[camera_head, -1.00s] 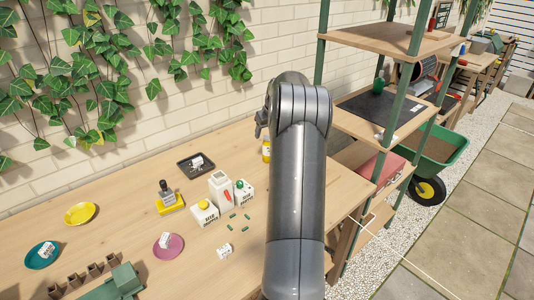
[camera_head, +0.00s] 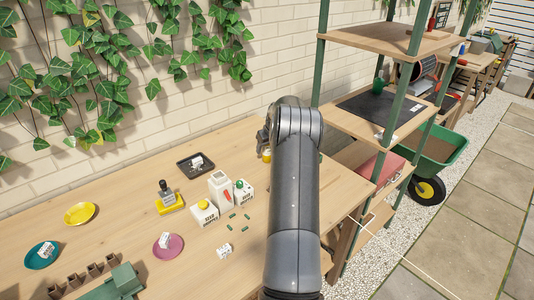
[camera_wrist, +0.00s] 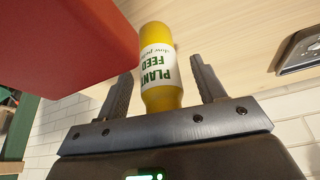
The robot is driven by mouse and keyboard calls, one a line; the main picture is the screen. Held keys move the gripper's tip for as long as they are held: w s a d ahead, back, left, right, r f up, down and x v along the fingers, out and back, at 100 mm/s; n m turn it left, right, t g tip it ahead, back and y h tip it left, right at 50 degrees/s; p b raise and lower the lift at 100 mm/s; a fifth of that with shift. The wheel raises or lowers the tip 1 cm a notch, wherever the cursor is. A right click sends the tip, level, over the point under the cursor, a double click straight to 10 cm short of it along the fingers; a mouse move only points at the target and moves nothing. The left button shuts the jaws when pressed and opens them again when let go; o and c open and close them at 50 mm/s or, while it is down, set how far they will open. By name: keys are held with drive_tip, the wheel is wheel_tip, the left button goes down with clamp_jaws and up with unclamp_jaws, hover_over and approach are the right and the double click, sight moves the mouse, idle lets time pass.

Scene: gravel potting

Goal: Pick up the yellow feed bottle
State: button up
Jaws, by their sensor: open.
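The yellow feed bottle (camera_wrist: 158,60) has a white label reading "PLANT FEED". In the wrist view it lies between the two fingers of my gripper (camera_wrist: 161,82), with a gap visible at each side. My gripper is open and not closed on it. In the head view, only a small part of the bottle (camera_head: 267,156) shows on the table beside my arm. The rest is hidden behind the arm, and my gripper (camera_head: 262,138) is mostly hidden there too.
A large red object (camera_wrist: 65,45) is close to the left finger in the wrist view. On the wooden table (camera_head: 130,225) are a black tray (camera_head: 183,171), a white carton (camera_head: 221,190), small boxes, a pink saucer (camera_head: 172,254) and a yellow saucer (camera_head: 80,221). A shelf unit (camera_head: 385,35) stands right.

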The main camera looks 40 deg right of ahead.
drive_tip(key=shift+w+f, duration=0.15)
drive_tip(key=shift+f, duration=0.2)
drive_tip(key=shift+c, duration=0.4)
drive_tip(key=c, duration=1.1)
drive_tip(key=shift+r, duration=0.15)
